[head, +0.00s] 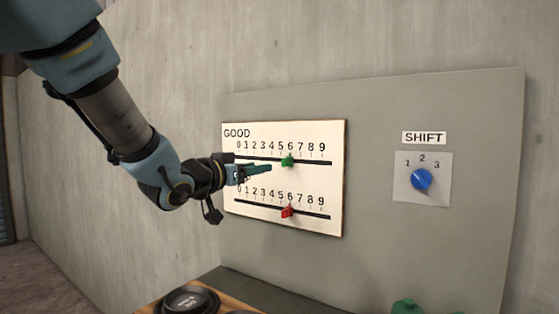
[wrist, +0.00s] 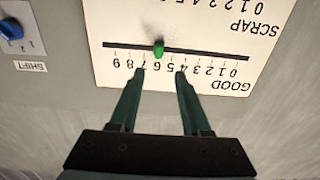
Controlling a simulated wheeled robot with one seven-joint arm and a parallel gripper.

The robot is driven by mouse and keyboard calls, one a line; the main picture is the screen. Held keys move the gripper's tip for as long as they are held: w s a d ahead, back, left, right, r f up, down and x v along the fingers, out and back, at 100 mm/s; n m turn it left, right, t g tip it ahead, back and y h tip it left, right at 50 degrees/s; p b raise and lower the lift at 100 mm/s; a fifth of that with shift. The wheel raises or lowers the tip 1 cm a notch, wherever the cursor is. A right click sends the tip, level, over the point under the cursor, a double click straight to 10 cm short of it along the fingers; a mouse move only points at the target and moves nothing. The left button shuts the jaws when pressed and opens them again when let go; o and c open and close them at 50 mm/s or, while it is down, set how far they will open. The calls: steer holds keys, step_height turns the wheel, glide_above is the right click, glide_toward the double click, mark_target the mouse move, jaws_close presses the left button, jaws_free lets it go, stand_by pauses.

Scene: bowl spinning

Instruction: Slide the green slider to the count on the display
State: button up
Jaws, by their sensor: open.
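The green slider (head: 287,161) sits on the upper track, labelled GOOD, at about the 6 mark. It also shows in the wrist view (wrist: 158,49), where the scale appears upside down. My gripper (head: 268,168) is open and empty, close to the board on the slider's left in the head view. In the wrist view, the fingertips (wrist: 161,72) are apart. The slider lies just beyond them, lined up with the gap, and is not between them. Contact with the board cannot be told. No display with a count shows in either view.
A red slider (head: 287,211) sits near 6 on the lower track. A blue SHIFT knob (head: 422,179) is on the grey panel (head: 380,115) to the right. A black round object (head: 187,300) and a green object (head: 406,307) are below. Space before the panel's right side is clear.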

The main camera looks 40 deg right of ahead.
mark_target(283, 162)
steer(key=p+x, duration=0.4)
steer(key=x, duration=0.5)
steer(key=shift+d+r, duration=0.2)
steer(key=shift+d, duration=0.05)
steer(key=shift+x, duration=0.8)
steer(key=shift+f, duration=0.1)
jaws_close()
